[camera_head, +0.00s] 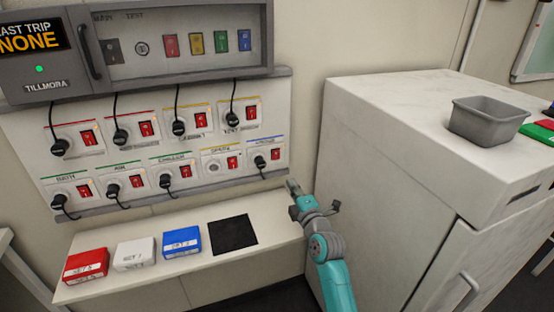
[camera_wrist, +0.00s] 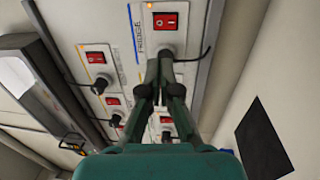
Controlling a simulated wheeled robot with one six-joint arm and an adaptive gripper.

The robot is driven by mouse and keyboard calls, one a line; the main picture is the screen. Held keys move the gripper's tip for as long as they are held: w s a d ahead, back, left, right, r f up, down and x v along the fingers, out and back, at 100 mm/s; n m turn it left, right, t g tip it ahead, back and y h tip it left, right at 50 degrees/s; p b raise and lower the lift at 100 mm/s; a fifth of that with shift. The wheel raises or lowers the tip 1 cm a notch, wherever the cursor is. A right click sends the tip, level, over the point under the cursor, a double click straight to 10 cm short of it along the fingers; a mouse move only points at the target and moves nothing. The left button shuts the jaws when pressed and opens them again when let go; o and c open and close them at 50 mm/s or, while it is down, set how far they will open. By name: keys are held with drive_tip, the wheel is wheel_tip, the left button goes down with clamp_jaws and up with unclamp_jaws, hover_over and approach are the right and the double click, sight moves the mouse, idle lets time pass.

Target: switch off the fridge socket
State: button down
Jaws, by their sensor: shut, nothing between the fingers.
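The fridge socket (camera_head: 252,157) is at the right end of the lower row on the wall panel, with a black plug (camera_head: 260,162) in it. Its red rocker switch (camera_head: 275,154) is to the right of the plug. In the wrist view the FRIDGE label (camera_wrist: 138,42) and the red switch (camera_wrist: 165,21) show at the top. Which way the rocker is tipped I cannot tell. My gripper (camera_head: 292,186) is shut and empty, below and right of the socket. In the wrist view its fingertips (camera_wrist: 160,62) point toward the socket, overlapping the plug, with the switch beyond them.
The shelf (camera_head: 190,283) below holds red, white and blue boxes and a black mat (camera_head: 234,234). A white fridge cabinet (camera_head: 375,180) with a grey tray (camera_head: 487,121) stands close to my arm's right.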

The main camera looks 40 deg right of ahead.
sight(275, 153)
drive_tip(key=x, duration=1.3)
drive_tip(key=shift+w+r, duration=0.1)
drive_tip(key=shift+w, duration=0.1)
drive_tip(key=shift+w+d, duration=0.1)
drive_tip(key=shift+w+r, duration=0.15)
drive_tip(key=shift+w, duration=0.1)
drive_tip(key=shift+s, duration=0.15)
